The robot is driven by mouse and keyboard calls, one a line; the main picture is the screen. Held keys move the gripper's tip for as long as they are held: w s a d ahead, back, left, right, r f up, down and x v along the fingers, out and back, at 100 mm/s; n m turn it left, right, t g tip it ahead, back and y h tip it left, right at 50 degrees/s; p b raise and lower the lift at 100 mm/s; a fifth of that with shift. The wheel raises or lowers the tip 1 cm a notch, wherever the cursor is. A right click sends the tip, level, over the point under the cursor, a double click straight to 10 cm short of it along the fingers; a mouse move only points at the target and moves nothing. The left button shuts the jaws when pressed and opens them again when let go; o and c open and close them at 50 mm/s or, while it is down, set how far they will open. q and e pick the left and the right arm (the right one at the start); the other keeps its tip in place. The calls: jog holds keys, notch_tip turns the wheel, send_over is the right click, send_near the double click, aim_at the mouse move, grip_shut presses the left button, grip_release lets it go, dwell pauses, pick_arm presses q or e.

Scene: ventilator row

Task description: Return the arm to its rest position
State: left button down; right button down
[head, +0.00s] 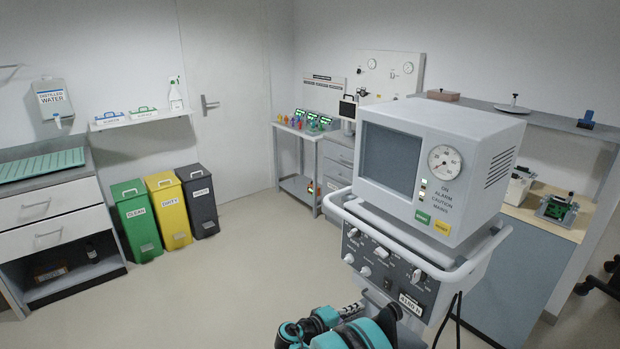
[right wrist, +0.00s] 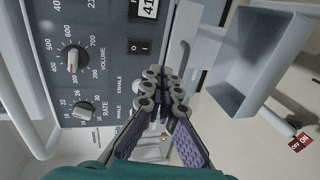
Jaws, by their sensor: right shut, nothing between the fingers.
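My right arm shows teal and black at the bottom of the head view, in front of the ventilator (head: 435,118). Its gripper (head: 352,309) is low beside the ventilator's control panel (head: 372,250). In the right wrist view the fingers (right wrist: 167,76) are together and empty. Just beyond them is the dark panel (right wrist: 105,25) with its volume knob (right wrist: 73,60), rate knob (right wrist: 83,107) and rocker switch (right wrist: 138,46). I cannot tell whether the fingertips touch the panel. My left gripper is not in view.
The ventilator's white rail (head: 385,239) and black cables (head: 456,315) are close to my right arm. A grey tray (right wrist: 262,60) shows beside the gripper in the wrist view. Green, yellow and dark bins (head: 198,200) stand left. The floor (head: 235,265) between is clear.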

jog(key=s+d+r+m+g+y, duration=0.2)
jog(key=s+d+r+y, duration=0.4)
jog(key=s+r, duration=0.55)
jog(key=s+a+m+y, duration=0.3)
jog(key=s+y, duration=0.3)
jog(key=s, duration=1.4)
jog(key=shift+r+m, duration=0.2)
jog(key=shift+m, duration=0.7)
jog(key=shift+s, duration=0.1)
